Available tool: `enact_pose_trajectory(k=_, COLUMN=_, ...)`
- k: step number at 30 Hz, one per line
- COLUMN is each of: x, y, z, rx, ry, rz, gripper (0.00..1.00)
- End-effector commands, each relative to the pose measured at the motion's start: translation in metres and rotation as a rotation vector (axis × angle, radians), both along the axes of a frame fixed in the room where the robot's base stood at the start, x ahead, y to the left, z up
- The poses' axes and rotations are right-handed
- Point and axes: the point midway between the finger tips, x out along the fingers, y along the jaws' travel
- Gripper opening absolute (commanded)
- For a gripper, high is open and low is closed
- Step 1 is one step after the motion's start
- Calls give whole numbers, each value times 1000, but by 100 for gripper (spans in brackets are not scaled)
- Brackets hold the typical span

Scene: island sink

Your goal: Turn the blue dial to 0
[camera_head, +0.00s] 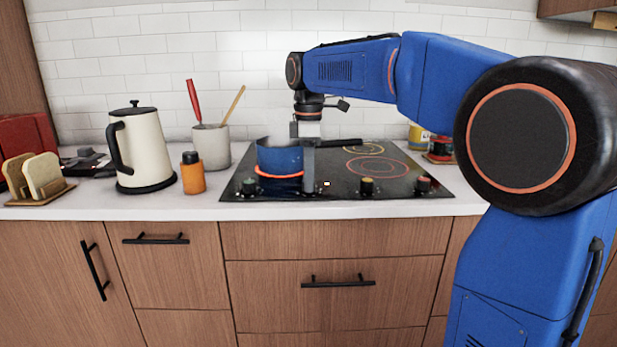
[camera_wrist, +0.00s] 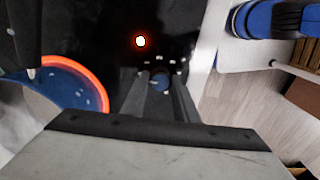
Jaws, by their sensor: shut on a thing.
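The blue dial (camera_wrist: 160,82) shows in the wrist view as a small blue round knob on the black cooktop's front edge. My gripper (camera_wrist: 158,90) has one finger on each side of it and is shut on it. In the head view my gripper (camera_head: 308,176) points down at the front of the cooktop, just right of the blue pot. The dial is hidden there behind the fingers. White marks sit around the dial in the wrist view, but they are too small to read.
The blue pot (camera_head: 279,158) stands on a glowing burner close beside my gripper, its handle pointing right. An orange bottle (camera_head: 192,177) and kettle (camera_head: 147,150) stand left.

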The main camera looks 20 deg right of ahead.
Motion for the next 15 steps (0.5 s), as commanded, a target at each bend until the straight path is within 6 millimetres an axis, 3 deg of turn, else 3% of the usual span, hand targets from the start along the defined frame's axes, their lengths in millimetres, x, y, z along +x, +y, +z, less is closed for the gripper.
enact_pose_trajectory(k=12, x=0, y=0, z=1, rx=-1, ry=-3, rz=6, gripper=5)
enact_pose_trajectory(k=13, x=0, y=0, z=1, rx=-1, ry=-3, rz=6, gripper=34)
enact_pose_trajectory(k=15, x=0, y=0, z=1, rx=-1, ry=-3, rz=6, gripper=46)
